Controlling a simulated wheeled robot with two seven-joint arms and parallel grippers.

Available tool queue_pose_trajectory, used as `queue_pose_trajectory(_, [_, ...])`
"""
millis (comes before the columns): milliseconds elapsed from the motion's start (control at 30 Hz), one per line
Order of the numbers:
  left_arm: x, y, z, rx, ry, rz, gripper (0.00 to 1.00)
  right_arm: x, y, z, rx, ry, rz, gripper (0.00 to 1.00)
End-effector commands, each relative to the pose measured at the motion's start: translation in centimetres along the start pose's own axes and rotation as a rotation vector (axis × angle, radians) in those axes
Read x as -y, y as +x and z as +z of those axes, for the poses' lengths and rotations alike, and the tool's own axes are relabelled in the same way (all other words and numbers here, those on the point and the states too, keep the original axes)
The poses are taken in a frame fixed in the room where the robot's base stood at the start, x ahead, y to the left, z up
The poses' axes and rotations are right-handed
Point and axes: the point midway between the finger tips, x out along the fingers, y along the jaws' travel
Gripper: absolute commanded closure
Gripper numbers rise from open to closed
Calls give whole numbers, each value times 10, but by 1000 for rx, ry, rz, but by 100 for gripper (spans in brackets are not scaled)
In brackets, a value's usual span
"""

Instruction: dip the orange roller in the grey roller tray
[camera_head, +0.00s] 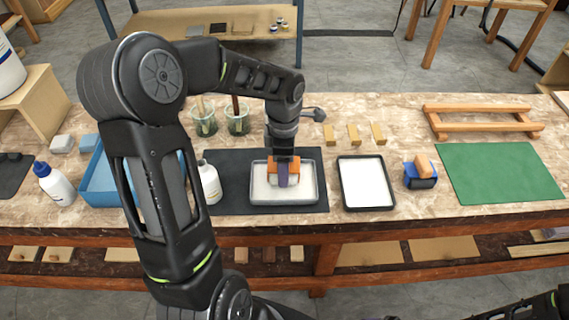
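The grey roller tray (311,203) sits on a dark mat near the middle of the bench, with a pale whitish inside. The orange roller (273,168) is in the tray area, low over or touching the pale inside; contact cannot be told from this angle. A purple part shows in front of it. My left gripper (283,158) points straight down at the roller and appears shut on it. The fingers are small and partly hidden by my arm. My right gripper is out of view; only dark arm parts show at the bottom right.
A black-rimmed tray (367,206) with white inside and a blue block with an orange-brown top (421,180) stand to the right. A white bottle (209,186) stands close left of the grey tray. Jars (237,123) are behind. A green mat (500,173) lies clear at right.

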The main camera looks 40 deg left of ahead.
Motion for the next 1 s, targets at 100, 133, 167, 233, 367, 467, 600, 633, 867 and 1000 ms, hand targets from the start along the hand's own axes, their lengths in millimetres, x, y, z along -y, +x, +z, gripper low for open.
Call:
queue_pose_trajectory(100, [0, -15, 0, 0, 1, 3, 88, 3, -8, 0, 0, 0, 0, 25])
queue_pose_trajectory(133, [0, -18, 0, 0, 1, 4, 88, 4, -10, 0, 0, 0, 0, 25])
queue_pose_trajectory(167, [0, -21, 0, 0, 1, 5, 88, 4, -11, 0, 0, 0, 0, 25])
queue_pose_trajectory(233, [-1, -28, 1, 1, 2, 7, 88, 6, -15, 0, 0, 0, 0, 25])
queue_pose_trajectory(367, [-1, -40, 1, 2, 2, 10, 88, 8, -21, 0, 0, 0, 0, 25])
queue_pose_trajectory(467, [-1, -49, 1, 2, 3, 11, 88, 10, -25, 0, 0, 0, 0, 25])
queue_pose_trajectory(600, [-1, -55, 1, 2, 3, 11, 88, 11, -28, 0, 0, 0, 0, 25])
queue_pose_trajectory(633, [-1, -56, 1, 2, 2, 11, 88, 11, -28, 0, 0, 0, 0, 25])
queue_pose_trajectory(867, [-1, -56, 1, 3, 2, 12, 88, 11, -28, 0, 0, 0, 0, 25])
queue_pose_trajectory(1000, [-1, -56, 1, 3, 2, 12, 88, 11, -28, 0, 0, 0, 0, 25])
